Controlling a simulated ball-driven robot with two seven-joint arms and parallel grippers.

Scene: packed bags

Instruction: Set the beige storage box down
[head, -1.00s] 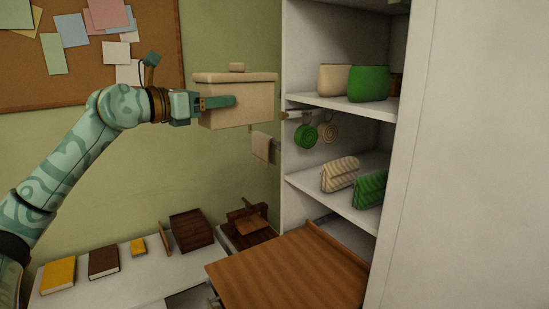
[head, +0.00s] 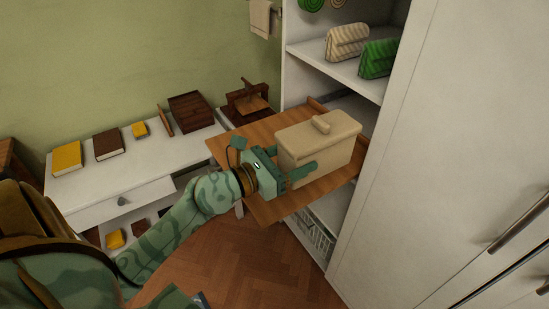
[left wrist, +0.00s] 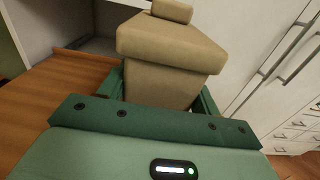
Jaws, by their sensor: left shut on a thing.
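The beige storage box (head: 325,145), with a lid and a small knob on top, is upright over the wooden pull-out board (head: 245,146) of the tall cabinet. I cannot tell whether its base touches the board. My left gripper (head: 297,174) is shut on the box from the near left side. In the left wrist view the box (left wrist: 170,62) sits between the gripper's fingers (left wrist: 165,90), and its underside is hidden. My right gripper is not in view.
White cabinet shelves above hold a striped cream bag (head: 346,41) and a green bag (head: 379,58). A low white bench (head: 90,190) at left carries books and a dark wooden box (head: 191,111). A closed white door (head: 450,140) is at right.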

